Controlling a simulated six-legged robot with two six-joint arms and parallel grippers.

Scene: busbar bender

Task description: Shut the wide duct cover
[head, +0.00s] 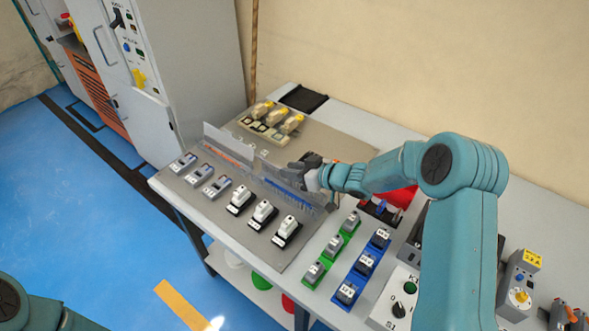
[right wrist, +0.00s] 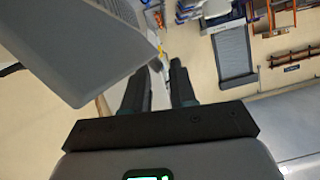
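The wide duct (head: 232,160) lies across the grey mounting plate on the bench, with orange and blue wires showing inside it. Its grey cover (head: 229,141) stands raised along the far side, so the duct is open. My right gripper (head: 303,168) is at the right end of the duct, close to the cover; I cannot tell whether it touches. In the right wrist view its two dark fingers (right wrist: 160,88) stand apart with nothing clear between them. A large grey slab (right wrist: 65,45) fills the upper left there; I cannot tell what it is. My left gripper is out of view.
White-topped devices (head: 263,212) line the near side of the duct. Yellow-topped parts (head: 275,116) stand behind it. Green (head: 331,246) and blue (head: 366,264) blocks stand to the right. A grey cabinet (head: 190,65) is at the left, beyond the bench.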

